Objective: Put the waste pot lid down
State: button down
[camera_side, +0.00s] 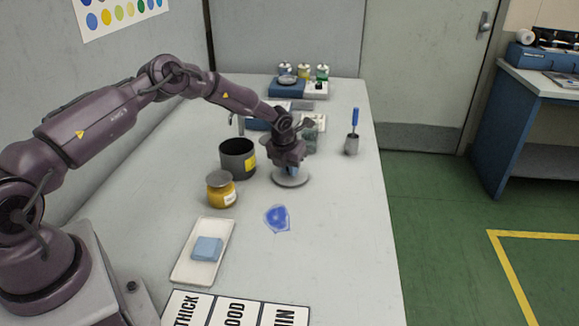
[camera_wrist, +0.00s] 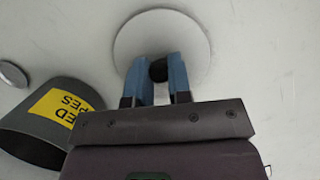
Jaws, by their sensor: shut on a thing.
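The waste pot lid is a light grey disc (camera_side: 291,181) with a dark knob, and it also shows in the wrist view (camera_wrist: 162,28). My gripper (camera_side: 291,169) is shut on the knob, with a blue finger on each side of it in the wrist view (camera_wrist: 158,70). The lid looks level and is at or very near the table top; I cannot tell whether it touches. The dark grey waste pot (camera_side: 238,160) stands open just left of the lid, its yellow label (camera_wrist: 60,103) showing in the wrist view.
A yellow jar with a grey lid (camera_side: 221,190) stands in front of the pot. A blue patch (camera_side: 277,218) lies on the table nearer the camera. A cup with a blue-handled tool (camera_side: 352,144) stands right. Table around the lid's right is clear.

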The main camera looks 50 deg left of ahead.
jog(key=shift+f, duration=0.2)
jog(key=c, duration=1.1)
grip_release()
jog(key=shift+o, duration=0.2)
jog(key=shift+r, duration=0.15)
jog(key=v, duration=1.2)
jog(key=shift+r, duration=0.2)
notch_tip(320, 180, up, 11)
jog(key=n+y, duration=0.1)
jog(key=n, duration=0.5)
send_over(283, 181)
jog(key=s+d, duration=0.5)
jog(key=s+d+r+n, duration=0.5)
jog(key=s+r+n, duration=0.3)
jog(key=s+n, duration=0.1)
jog(key=s+d+r+n+t+h, duration=0.1)
jog(key=s+d+n, duration=0.1)
jog(key=s+n, duration=0.6)
jog(key=s+d+r+n+t+h, duration=0.1)
jog(key=s+d+n, duration=0.2)
jog(key=s+n, duration=0.5)
jog(key=s, duration=0.3)
jog(key=shift+s+r+n+t, duration=0.25)
jog(key=shift+r+n+t, duration=0.05)
jog(key=shift+r, duration=0.05)
